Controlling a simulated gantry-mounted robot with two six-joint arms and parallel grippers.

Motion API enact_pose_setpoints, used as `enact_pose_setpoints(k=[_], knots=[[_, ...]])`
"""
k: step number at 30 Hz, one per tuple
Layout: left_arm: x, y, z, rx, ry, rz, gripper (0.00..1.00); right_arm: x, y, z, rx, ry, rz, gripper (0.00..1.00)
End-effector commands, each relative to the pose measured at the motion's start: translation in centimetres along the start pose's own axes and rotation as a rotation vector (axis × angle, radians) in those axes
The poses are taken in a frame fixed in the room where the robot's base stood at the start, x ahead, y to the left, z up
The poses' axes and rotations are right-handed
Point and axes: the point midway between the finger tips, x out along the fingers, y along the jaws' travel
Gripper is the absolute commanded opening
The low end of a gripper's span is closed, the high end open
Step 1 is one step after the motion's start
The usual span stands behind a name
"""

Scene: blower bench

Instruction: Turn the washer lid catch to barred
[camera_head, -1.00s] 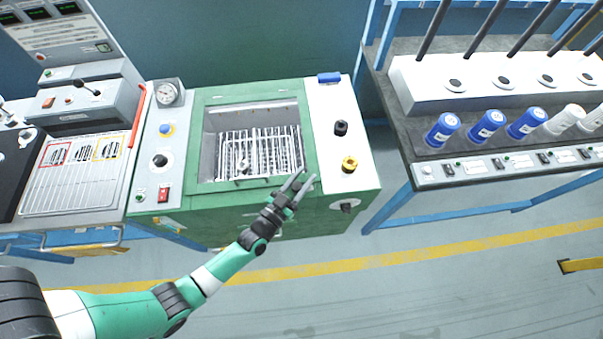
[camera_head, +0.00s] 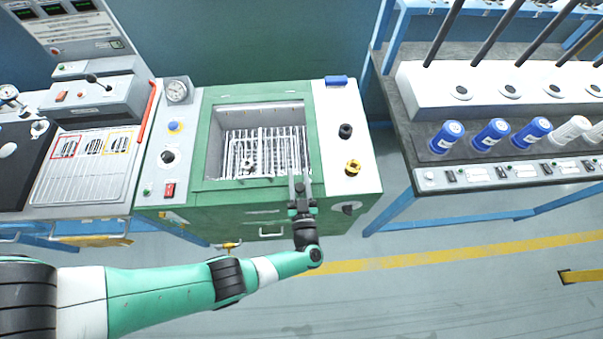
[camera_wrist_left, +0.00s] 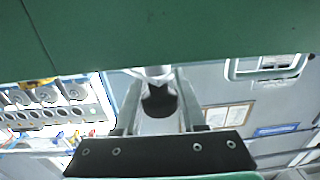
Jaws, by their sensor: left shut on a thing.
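The green washer (camera_head: 215,196) stands mid-view in the head view, with a wire basket (camera_head: 262,150) in its open top well. My left gripper (camera_head: 298,183) is at the washer's front edge, near the right front corner of the well, with its fingers pointing away from me. In the left wrist view the fingers (camera_wrist_left: 156,84) close on a small pale rounded piece (camera_wrist_left: 152,72), which looks like the lid catch, just under a green washer surface. The fingers hide most of it, so I cannot read its position. My right gripper is not in view.
The floor in front is open, with a yellow line (camera_head: 440,252).

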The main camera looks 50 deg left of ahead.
Motion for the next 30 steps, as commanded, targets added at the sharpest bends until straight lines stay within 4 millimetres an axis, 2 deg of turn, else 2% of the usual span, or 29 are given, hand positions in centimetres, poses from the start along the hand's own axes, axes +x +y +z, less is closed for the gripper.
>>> enact_pose_setpoints(k=[1, 18, 24, 30], knots=[[0.0, 0.2, 0.4, -0.006, 0.005, -0.042, 0.0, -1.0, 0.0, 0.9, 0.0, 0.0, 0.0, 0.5], [-0.4, -1.4, 0.7, -0.007, 0.005, -0.557, 0.0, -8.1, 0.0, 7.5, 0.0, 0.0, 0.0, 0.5], [-0.6, -1.7, 0.4, -0.005, 0.001, -0.675, 0.0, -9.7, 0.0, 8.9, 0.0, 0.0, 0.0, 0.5], [-0.8, -2.0, 0.1, -0.004, 0.0, -0.742, 0.0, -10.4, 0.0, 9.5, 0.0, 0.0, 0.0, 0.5]])
